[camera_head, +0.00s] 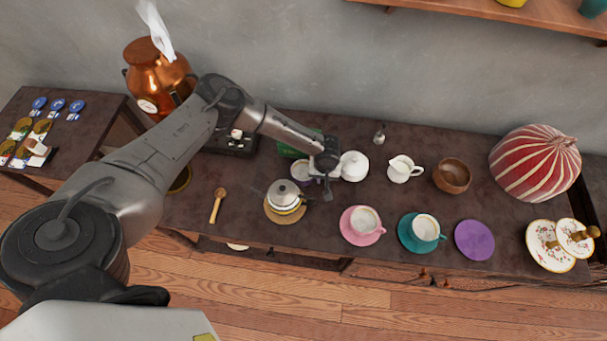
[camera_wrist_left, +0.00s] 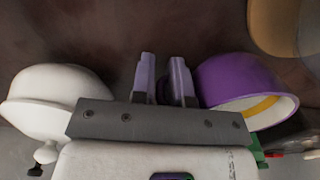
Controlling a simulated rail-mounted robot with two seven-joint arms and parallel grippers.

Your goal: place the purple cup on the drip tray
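The purple cup (camera_head: 302,172) stands on the dark table beside my left gripper, partly hidden by the wrist. In the left wrist view the purple cup (camera_wrist_left: 235,82) is at the right, with a pale inside. My left gripper (camera_head: 327,190) points down between the cup and a white lidded pot (camera_head: 354,167). Its two fingers (camera_wrist_left: 164,75) are apart with nothing between them. A dark, low tray-like object (camera_head: 233,144) left of the wrist may be the drip tray; I cannot be sure. My right gripper is out of view.
A silver teapot (camera_head: 283,194) on a round mat stands close in front of the cup. A green object (camera_head: 298,147) lies behind it. A pink cup (camera_head: 365,219), a teal cup (camera_head: 425,228) and an empty purple saucer (camera_head: 474,240) line the front right.

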